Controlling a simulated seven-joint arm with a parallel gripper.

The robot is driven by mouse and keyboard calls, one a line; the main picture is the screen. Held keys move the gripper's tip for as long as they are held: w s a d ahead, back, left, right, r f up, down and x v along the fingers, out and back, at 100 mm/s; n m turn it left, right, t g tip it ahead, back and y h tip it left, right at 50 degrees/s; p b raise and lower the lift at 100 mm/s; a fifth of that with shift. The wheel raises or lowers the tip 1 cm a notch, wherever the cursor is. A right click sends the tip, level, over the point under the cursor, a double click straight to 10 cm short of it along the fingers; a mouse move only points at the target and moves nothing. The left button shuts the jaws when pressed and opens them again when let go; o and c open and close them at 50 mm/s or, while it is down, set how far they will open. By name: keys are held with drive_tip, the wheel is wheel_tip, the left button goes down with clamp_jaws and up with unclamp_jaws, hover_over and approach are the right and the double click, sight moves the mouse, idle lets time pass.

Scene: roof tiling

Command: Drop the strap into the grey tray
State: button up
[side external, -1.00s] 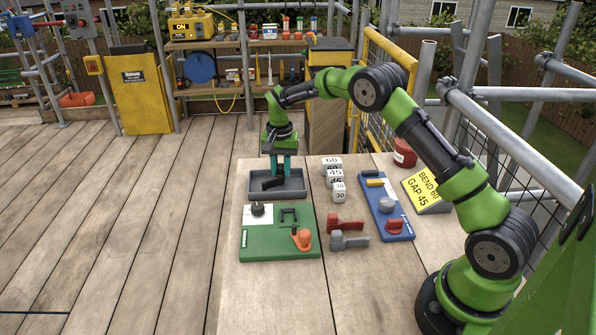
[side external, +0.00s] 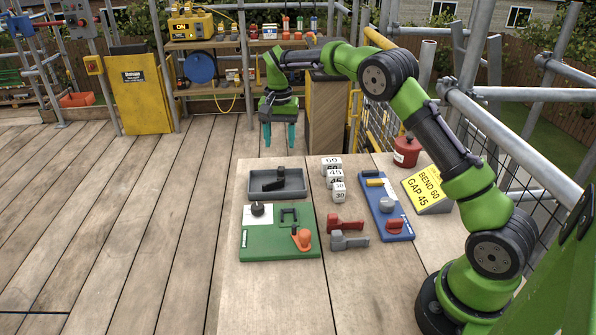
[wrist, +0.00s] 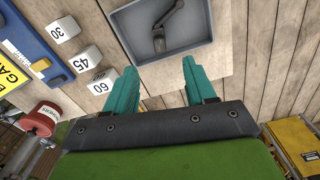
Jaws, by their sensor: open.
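The strap (side external: 275,182) is a dark, bent piece lying inside the grey tray (side external: 251,188) on the wooden table. It also shows in the wrist view as a dark strap (wrist: 167,25) with a round end, resting in the tray (wrist: 205,54). My gripper (side external: 279,143) is open and empty. It hangs above and behind the tray, clear of it. In the wrist view the teal fingers of my gripper (wrist: 160,75) stand apart with nothing between them.
A green board (side external: 270,245) with fittings lies in front of the tray. White numbered blocks (side external: 333,170), a blue board (side external: 381,196), red and grey clamps (side external: 345,224), a yellow sign (side external: 428,187) and a red canister (side external: 406,152) stand to the right.

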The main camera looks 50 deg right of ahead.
wheel_tip(320, 180, up, 7)
drive_tip(key=shift+r, duration=0.15)
drive_tip(key=s+a+r+n+t, duration=0.1)
drive_tip(key=s+a, duration=0.3)
drive_tip(key=s, duration=0.6)
drive_tip(key=s+a+r+n+t+y, duration=0.1)
drive_tip(key=s+a+r+n+t, duration=0.1)
drive_tip(key=s, duration=0.8)
drive_tip(key=s+a+r+n+t+y, duration=0.1)
drive_tip(key=s+a+n+t, duration=0.3)
drive_tip(key=s, duration=0.7)
drive_tip(key=shift+a+r, duration=0.25)
drive_tip(key=shift+a, duration=0.95)
